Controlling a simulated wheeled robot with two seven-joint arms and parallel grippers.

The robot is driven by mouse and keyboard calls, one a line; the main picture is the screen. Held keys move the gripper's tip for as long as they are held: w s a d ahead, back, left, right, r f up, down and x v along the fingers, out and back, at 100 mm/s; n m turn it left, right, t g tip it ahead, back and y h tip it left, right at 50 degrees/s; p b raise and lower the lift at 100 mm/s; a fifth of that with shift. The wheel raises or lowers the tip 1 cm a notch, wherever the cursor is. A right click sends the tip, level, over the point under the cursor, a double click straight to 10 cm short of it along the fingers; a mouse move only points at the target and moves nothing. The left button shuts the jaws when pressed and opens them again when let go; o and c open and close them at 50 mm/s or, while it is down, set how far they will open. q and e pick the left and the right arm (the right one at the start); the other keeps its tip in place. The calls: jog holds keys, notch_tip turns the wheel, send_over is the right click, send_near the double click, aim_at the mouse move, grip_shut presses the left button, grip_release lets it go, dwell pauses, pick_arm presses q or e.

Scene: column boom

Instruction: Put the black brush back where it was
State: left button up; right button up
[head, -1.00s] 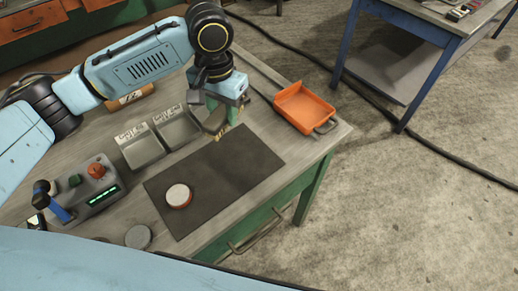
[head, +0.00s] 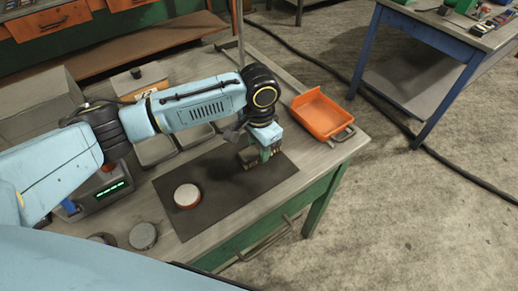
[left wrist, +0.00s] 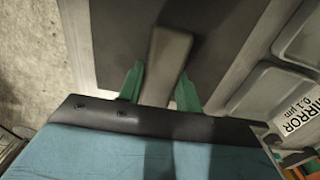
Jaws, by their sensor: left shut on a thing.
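My left gripper (head: 258,157) is over the far right part of the dark mat (head: 215,212) on the workbench. In the left wrist view its two green fingers (left wrist: 160,90) stand either side of a long, narrow grey-brown bar (left wrist: 168,55). The bar looks like the brush's handle or back; no bristles show. In the head view the arm and fingers hide most of it. I cannot tell whether it touches the mat. My right gripper is not in view.
A round, pale-topped, red-sided piece (head: 187,195) lies on the mat. An orange tray (head: 322,115) stands right of it. Grey bins (head: 155,150) are behind my arm. A control box (head: 112,185) and a grey disc (head: 143,236) are at left. The mat's near right part is clear.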

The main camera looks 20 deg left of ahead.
pick_arm(q)
jog(key=shift+f, duration=0.2)
jog(key=shift+f, duration=0.15)
jog(key=o, duration=0.9)
notch_tip(320, 180, up, 12)
jog(key=shift+r+p, duration=0.15)
jog(key=shift+p, duration=0.85)
